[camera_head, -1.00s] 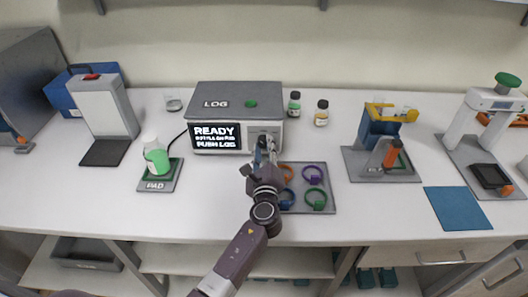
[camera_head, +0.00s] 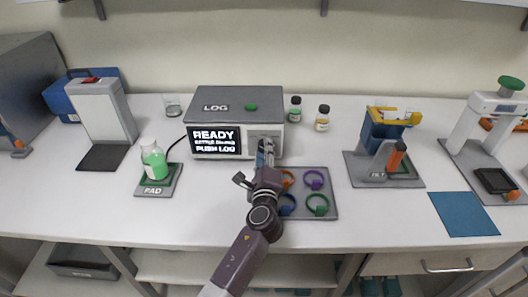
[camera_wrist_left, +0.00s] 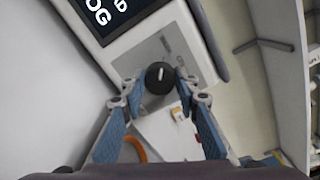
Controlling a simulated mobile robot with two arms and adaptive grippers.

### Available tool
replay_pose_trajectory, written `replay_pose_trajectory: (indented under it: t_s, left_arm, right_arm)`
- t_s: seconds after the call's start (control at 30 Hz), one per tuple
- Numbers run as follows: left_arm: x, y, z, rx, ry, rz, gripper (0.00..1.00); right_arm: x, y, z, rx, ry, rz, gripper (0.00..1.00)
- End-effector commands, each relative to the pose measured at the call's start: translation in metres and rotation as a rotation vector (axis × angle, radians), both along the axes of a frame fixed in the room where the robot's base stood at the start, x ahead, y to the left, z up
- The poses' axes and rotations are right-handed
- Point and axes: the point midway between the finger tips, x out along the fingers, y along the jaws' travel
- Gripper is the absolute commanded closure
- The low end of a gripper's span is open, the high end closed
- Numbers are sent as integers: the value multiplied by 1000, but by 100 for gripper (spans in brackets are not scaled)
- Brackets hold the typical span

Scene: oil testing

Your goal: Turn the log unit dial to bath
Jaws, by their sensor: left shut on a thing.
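The LOG unit (camera_head: 235,103) is a grey and white box at the back middle of the table. Its dark screen (camera_head: 216,142) reads "READY" and "PUSH LOG", with a smaller blurred line between. My left gripper (camera_head: 265,150) is at the right part of its front and hides the dial in the head view. In the left wrist view the dial (camera_wrist_left: 160,77) is a round black knob with a short white mark, on a grey panel (camera_wrist_left: 150,62). The fingers of my left gripper (camera_wrist_left: 160,90) are on either side of it, shut on it. The dial's labels are not readable. My right gripper is not in view.
A green button (camera_head: 251,107) is on the unit's top. Two small bottles (camera_head: 295,110) stand to its right. A bottle of green liquid (camera_head: 154,160) stands on the PAD (camera_head: 157,190). A tray with coloured rings (camera_head: 327,212) lies beside my left arm. The front left table is clear.

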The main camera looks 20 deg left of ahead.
Motion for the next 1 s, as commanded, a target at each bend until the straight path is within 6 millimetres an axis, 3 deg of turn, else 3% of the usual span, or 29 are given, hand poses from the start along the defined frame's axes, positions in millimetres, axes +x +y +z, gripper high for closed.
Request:
replay_pose_trajectory:
  t_s: [0.1,0.13,0.27,0.67,1.0]
  left_arm:
    - [0,0,-1,-4,2,2,95]
    - [0,0,-1,-3,2,1,68]
    - [0,0,-1,-2,1,1,54]
    - [-8,-3,-1,-1,2,0,53]
    - [-70,-22,1,-3,4,0,53]
  right_arm:
    - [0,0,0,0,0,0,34]
    - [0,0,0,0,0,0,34]
    - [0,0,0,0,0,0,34]
    - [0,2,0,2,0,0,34]
    - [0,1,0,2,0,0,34]
